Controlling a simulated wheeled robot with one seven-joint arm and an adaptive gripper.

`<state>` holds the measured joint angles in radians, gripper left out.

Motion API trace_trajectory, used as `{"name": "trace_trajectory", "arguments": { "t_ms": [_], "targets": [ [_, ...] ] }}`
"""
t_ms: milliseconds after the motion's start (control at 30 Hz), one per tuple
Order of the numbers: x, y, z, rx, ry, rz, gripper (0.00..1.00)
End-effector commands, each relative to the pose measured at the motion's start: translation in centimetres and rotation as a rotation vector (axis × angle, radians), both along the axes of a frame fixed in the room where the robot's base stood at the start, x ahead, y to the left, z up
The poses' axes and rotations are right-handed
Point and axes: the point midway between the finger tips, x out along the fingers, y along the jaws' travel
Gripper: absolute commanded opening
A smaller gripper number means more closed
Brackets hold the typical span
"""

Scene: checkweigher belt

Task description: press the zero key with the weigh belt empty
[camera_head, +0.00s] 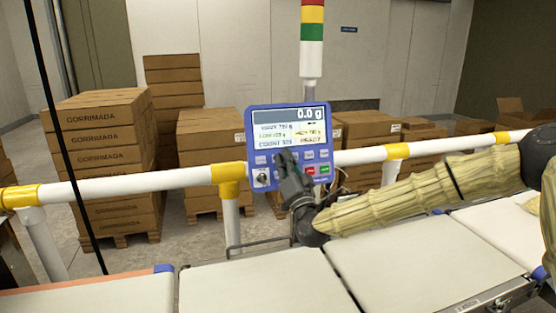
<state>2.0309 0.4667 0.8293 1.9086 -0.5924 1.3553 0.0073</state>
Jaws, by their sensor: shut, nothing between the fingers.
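The blue control panel (250,125) stands behind the belt, at the middle of the view. Its display (308,113) reads 0.0 g. Rows of small keys sit below the display, with a green and a red key (311,171) at the lower right. My gripper (284,158) is shut and empty, its tips over the key rows. It hides some keys, so the zero key cannot be made out and contact cannot be told. The weigh belt (265,285) is white; its visible part is bare.
A white and yellow guard rail (120,187) runs behind the belts. A signal tower (312,45) rises above the panel. Stacked cartons (103,150) stand behind the rail.

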Motion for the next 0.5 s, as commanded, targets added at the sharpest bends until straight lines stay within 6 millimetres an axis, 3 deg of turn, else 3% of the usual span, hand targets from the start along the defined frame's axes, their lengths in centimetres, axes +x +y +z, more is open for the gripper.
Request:
{"name": "trace_trajectory", "arguments": {
  "t_ms": [500],
  "targets": [
    [-1.3,-0.5,0.4,0.000,0.001,-0.001,0.00]
  ]
}}
